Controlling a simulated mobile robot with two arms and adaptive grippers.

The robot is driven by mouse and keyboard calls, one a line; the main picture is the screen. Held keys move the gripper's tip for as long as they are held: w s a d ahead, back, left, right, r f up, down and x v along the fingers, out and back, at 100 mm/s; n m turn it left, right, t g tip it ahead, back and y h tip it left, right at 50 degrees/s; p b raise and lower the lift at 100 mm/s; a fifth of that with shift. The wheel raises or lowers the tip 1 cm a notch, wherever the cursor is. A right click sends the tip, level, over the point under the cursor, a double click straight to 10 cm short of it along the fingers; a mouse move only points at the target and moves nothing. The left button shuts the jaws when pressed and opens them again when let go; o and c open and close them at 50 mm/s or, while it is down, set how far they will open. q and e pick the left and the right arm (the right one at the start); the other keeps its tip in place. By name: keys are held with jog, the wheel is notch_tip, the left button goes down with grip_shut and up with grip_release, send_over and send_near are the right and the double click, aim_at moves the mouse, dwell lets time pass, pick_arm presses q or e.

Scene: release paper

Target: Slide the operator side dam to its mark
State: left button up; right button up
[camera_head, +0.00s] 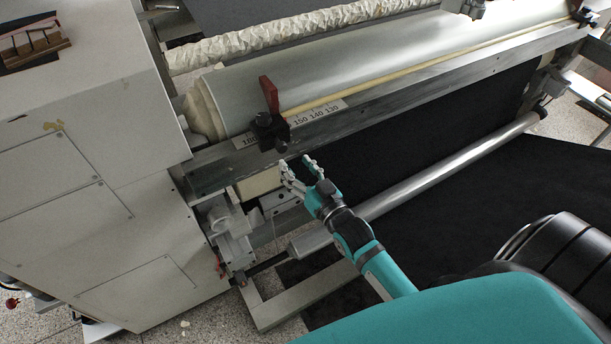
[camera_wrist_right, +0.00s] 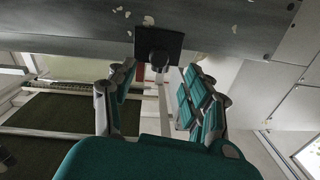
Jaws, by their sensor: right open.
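The operator side dam shows in the head view as an upright red plate (camera_head: 270,94) on a black clamp block (camera_head: 269,130). The left gripper is out of view.
The large pale roller (camera_head: 330,72) lies behind the rail (camera_head: 420,83). A white machine cabinet (camera_head: 80,190) stands left. A lower metal bar (camera_head: 450,170) runs below the rail, with dark sheet behind it. A second clamp (camera_head: 584,17) sits at the rail's far right end.

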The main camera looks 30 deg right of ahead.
jog(key=s, duration=0.4)
jog(key=shift+d, duration=0.2)
jog(key=s+f+n+g, duration=0.1)
jog(key=s+f+g, duration=0.35)
jog(key=f, duration=1.05)
jog(key=s+f+g, duration=0.3)
jog(key=s+f, duration=0.2)
jog(key=f, duration=1)
jog(key=s+f+g, duration=0.3)
jog(key=s+f, duration=0.3)
jog(key=s, duration=0.4)
jog(key=s+f+n+g+h, duration=0.1)
jog(key=s+f+g, duration=0.2)
jog(key=s+f, duration=0.3)
jog(key=s+f+n+g, duration=0.1)
jog(key=s+f+g, duration=0.2)
jog(key=s, duration=1.1)
notch_tip(320, 180, down, 4)
jog(key=shift+d+r+h, duration=0.1)
jog(key=shift+d+h, duration=0.05)
jog(key=shift+h, duration=0.15)
jog(key=shift+o, duration=0.3)
jog(key=shift+s+g, duration=0.1)
jog(key=shift+g, duration=0.15)
